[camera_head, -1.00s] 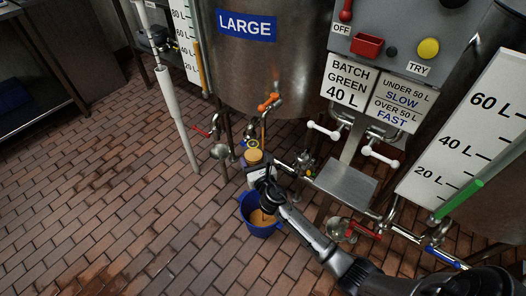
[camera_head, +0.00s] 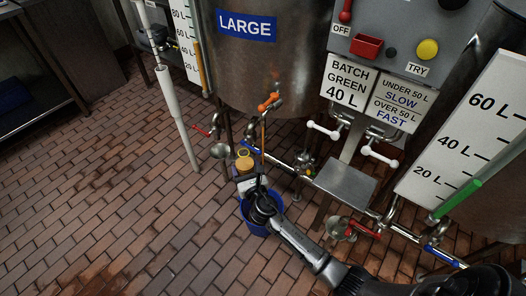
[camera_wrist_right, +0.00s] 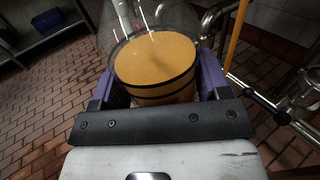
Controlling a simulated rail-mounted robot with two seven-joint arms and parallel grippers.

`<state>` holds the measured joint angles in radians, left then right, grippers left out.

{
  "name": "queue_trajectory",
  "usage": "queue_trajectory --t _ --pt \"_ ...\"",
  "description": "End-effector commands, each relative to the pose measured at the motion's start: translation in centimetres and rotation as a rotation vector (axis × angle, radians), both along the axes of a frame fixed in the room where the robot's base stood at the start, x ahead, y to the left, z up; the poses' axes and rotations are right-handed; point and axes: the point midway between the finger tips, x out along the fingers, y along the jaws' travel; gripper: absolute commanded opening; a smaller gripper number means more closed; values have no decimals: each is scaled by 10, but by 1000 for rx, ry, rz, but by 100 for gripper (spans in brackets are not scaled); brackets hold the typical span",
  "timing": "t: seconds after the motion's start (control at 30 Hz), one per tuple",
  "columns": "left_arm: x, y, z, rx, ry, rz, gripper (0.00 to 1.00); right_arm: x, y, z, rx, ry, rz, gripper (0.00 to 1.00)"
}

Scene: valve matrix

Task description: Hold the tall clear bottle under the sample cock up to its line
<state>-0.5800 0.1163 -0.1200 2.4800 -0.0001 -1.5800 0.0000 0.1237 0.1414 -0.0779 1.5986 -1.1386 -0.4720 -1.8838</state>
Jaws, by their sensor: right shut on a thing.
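The tall clear bottle (camera_head: 245,165) holds orange-brown liquid and is in my right gripper (camera_head: 248,184). In the right wrist view the bottle (camera_wrist_right: 152,60) sits between the purple jaw pads, tilted in the picture. A dark line rings the glass close to the liquid's surface. The sample cock with an orange handle (camera_head: 268,102) is on the LARGE tank, above and right of the bottle. A thin orange stream (camera_head: 263,135) falls beneath it, to the right of the bottle; the wrist view also shows it (camera_wrist_right: 237,35) outside the glass. My left gripper is not in view.
A blue bucket (camera_head: 277,199) stands on the brick floor below my right gripper, which partly hides it. Pipes, a small steel funnel (camera_head: 220,151) and a grey step plate (camera_head: 346,183) are nearby. The floor at the left is open.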

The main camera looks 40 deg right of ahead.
Motion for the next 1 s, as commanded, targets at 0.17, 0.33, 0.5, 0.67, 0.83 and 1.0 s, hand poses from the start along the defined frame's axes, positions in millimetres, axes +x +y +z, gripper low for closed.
queue_trajectory --t 0.17,0.33,0.5,0.67,0.83,1.0 --pt "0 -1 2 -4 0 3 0 -3 17 1 1 -1 1 46" --pt "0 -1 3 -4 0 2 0 -6 32 1 0 -1 1 46" --pt "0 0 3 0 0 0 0 -8 44 1 -1 -2 1 46" --pt "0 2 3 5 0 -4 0 -9 48 1 -1 -3 0 46" --pt "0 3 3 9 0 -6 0 -9 48 1 -1 -2 0 46" --pt "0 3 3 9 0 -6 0 -9 48 1 -1 -2 0 46"
